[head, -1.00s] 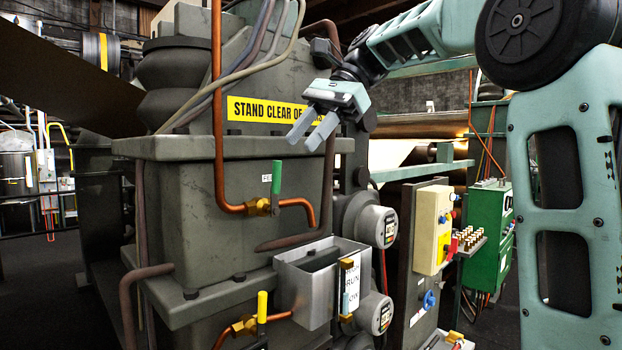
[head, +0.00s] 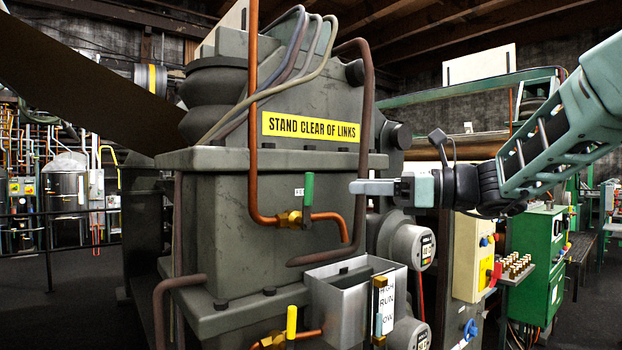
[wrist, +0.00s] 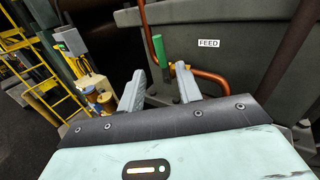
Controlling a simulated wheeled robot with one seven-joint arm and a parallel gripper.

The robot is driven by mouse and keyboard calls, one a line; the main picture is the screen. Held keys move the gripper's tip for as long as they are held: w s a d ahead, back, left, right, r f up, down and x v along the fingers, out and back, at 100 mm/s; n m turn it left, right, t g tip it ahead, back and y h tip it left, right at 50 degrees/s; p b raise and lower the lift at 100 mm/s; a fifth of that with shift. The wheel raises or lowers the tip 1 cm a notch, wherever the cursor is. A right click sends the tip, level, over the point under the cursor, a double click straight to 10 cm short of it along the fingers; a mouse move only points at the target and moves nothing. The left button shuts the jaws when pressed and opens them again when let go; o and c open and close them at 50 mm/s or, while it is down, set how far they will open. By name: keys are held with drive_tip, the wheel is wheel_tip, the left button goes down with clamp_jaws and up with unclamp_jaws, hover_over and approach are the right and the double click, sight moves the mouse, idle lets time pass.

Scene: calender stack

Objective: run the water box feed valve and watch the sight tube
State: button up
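The feed valve's green lever (head: 308,188) stands upright on a brass body (head: 290,219) in a copper pipe. The wrist view shows the green lever (wrist: 160,50) beside a FEED label (wrist: 208,43). My gripper (head: 352,187) is level and points left, right of the lever with a gap between. In the wrist view my gripper (wrist: 159,84) is open and empty, with the lever beyond its fingertips. The open-topped metal water box (head: 337,310) is below. The sight tube (head: 379,324) stands on its front between brass fittings; its level is too small to read.
A yellow-handled valve (head: 291,322) sits low. Round gauges (head: 412,246) and a control panel (head: 473,255) with a red knob stand to the right, below my arm. A bent brown pipe (head: 366,130) runs down near my fingertips. Hoses cross the machine above.

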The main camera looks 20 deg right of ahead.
sight(309, 209)
drive_tip(key=p+x, duration=0.3)
drive_tip(key=x, duration=0.8)
clamp_jaws()
